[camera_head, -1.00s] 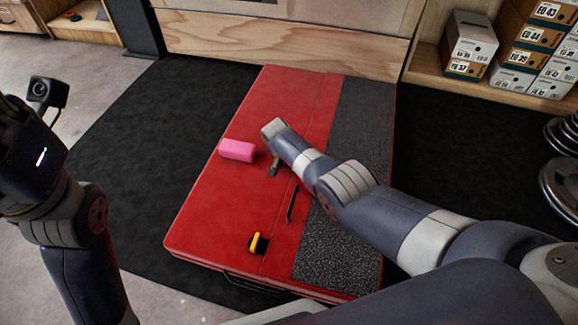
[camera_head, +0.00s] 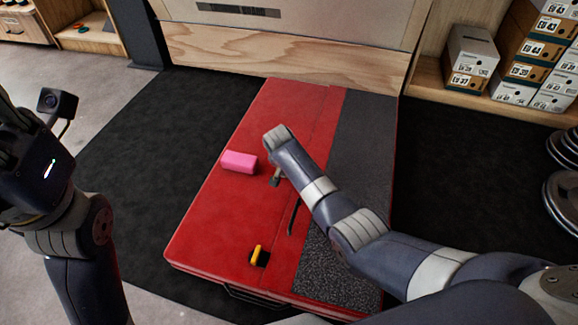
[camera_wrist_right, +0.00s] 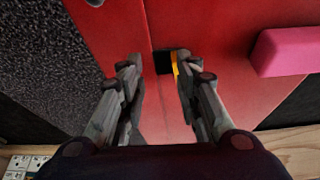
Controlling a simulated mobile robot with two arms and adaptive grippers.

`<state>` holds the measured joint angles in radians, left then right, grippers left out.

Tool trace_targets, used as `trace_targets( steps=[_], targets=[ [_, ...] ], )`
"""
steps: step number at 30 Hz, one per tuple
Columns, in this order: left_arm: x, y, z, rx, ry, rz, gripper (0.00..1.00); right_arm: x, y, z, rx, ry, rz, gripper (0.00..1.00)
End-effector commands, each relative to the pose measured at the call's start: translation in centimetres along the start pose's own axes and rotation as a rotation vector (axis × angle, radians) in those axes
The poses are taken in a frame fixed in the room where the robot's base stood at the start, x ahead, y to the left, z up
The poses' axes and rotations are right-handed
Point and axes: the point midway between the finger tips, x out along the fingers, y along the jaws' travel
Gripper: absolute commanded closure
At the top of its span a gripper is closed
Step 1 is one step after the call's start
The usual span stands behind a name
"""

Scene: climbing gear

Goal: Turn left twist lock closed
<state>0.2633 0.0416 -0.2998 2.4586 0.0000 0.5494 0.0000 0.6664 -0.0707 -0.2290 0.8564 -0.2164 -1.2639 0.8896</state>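A red and grey pad (camera_head: 215,225) lies flat on the floor. A twist lock (camera_head: 258,256) with a yellow bar on a black square sits near its front end. In the right wrist view, a black square with a yellow bar (camera_wrist_right: 165,62) shows between my right gripper's (camera_wrist_right: 158,62) fingertips; I cannot tell if it is the same lock. The fingers are apart and look empty. In the head view that gripper (camera_head: 276,180) points down over the pad, partly hidden by my arm. My left gripper (camera_head: 10,115) is at the left edge, off the pad, its fingers unclear.
A pink block (camera_head: 239,162) lies on the pad left of my right gripper, and it also shows in the right wrist view (camera_wrist_right: 288,50). A wooden panel (camera_head: 290,68) stands behind the pad. Shoe boxes (camera_head: 470,58) and weight plates (camera_head: 565,200) are at the right.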

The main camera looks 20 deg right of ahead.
Motion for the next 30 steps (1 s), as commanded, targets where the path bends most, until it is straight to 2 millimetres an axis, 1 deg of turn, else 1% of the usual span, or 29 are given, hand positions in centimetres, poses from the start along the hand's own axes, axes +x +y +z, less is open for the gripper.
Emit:
trace_targets(
  steps=[9, 16, 21, 30],
  targets=[
    [0.0, 0.0, 0.0, 0.000, 0.000, 0.000, 0.69, -4.2, 0.3, 0.7, 0.005, 0.000, -0.001, 0.69],
    [0.0, 0.0, 0.0, 0.000, 0.000, 0.000, 0.69, -6.9, 0.6, 1.0, 0.008, 0.000, 0.002, 0.69],
    [0.0, 0.0, 0.0, 0.000, 0.000, 0.000, 0.69, -7.9, 0.7, 1.2, 0.009, -0.001, 0.004, 0.69],
    [0.0, 0.0, 0.0, 0.000, 0.000, 0.000, 0.69, -8.0, 0.7, 1.2, 0.009, -0.001, 0.004, 0.69]
  ],
)
